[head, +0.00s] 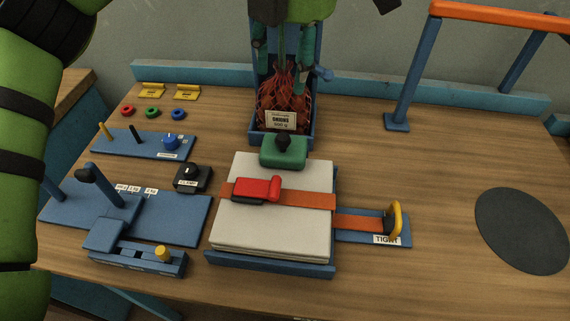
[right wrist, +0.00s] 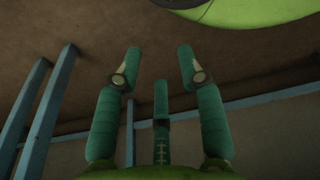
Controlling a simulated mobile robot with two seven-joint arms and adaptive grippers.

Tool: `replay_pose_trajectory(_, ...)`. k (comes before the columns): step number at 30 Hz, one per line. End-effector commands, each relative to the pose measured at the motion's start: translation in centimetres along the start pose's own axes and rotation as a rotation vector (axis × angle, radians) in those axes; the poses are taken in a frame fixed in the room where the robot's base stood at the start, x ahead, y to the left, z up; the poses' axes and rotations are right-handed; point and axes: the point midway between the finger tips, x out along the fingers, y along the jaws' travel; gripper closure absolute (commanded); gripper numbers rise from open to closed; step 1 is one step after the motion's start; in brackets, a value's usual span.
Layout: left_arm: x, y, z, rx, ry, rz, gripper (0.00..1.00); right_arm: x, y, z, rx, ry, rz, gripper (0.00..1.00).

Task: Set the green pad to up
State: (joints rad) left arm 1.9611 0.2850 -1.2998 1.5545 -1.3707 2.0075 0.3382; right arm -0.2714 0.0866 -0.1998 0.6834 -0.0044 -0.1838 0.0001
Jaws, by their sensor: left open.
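The green pad (head: 284,157) has a dark knob on top. It lies at the near foot of the blue holder (head: 258,128), just behind the stacked white sheets. A red net sack (head: 284,88) with a white label stands in the holder, behind the pad. My left gripper (head: 284,60) is at the top of the sack, its fingers apart on either side of it, above and behind the pad. The right wrist view shows my right gripper (right wrist: 159,55) with its fingers apart and nothing between them.
White sheets (head: 240,225) lie under an orange strap (head: 315,200) with a red buckle (head: 257,188). A yellow-handled lever (head: 396,217) is at right. Blue boards (head: 175,225) with knobs and levers fill the left. A dark round mat (head: 520,230) and an orange-topped frame (head: 490,14) stand right.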

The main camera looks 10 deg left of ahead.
Motion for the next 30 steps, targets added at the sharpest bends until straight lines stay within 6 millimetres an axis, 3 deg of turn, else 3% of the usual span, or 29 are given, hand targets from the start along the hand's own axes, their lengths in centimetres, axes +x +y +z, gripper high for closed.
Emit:
replay_pose_trajectory(1,3.3,-0.7,0.0,0.0,-0.001,0.0,0.49,3.4,0.0,0.4,-0.001,0.008,0.001,0.61)
replay_pose_trajectory(7,7.0,-1.4,0.0,0.001,-0.002,0.0,0.49,7.0,0.0,0.2,-0.002,0.029,0.003,0.61)
replay_pose_trajectory(14,8.2,-1.5,0.0,0.001,0.0,0.0,0.49,7.5,0.1,0.0,-0.003,0.036,0.004,0.61)
replay_pose_trajectory(24,13.0,-1.5,0.0,0.001,0.0,-0.001,0.49,7.3,0.1,0.0,-0.002,0.035,0.004,0.61)
replay_pose_trajectory(30,14.4,-1.5,0.0,0.001,-0.001,-0.001,0.49,7.3,0.0,0.2,-0.002,0.031,0.004,0.61)
